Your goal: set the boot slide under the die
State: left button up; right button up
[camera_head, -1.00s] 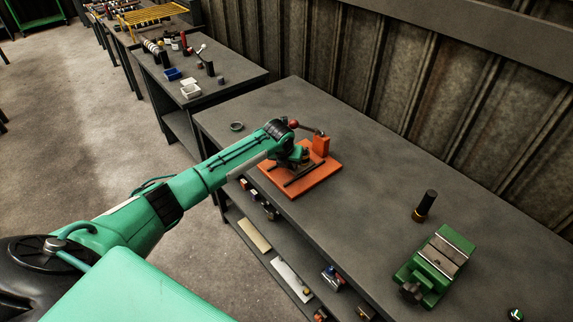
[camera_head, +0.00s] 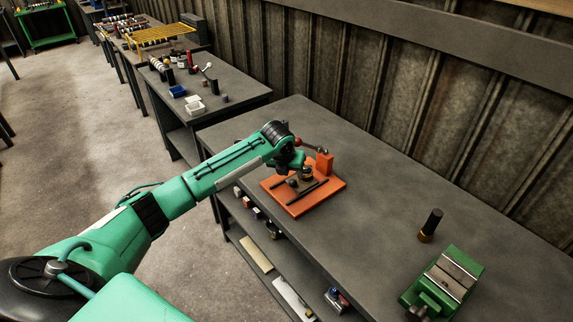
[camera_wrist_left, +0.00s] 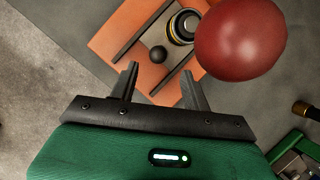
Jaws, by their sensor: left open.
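The slide's plate and the die cannot be told apart clearly. My left gripper (camera_wrist_left: 159,78) is open, its fingers pointing toward the knob, with nothing between them. My right gripper is out of view.
The press lever's red ball (camera_wrist_left: 240,38) is large and close to the left wrist camera. A green vise (camera_head: 447,280) and a black cylinder (camera_head: 431,224) stand to the right. Bare bench lies between them and the press. A corrugated wall closes the back.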

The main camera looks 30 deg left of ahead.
pick_arm(q)
jog(key=b+v, duration=0.1)
jog(key=v, duration=0.6)
dwell(0.3)
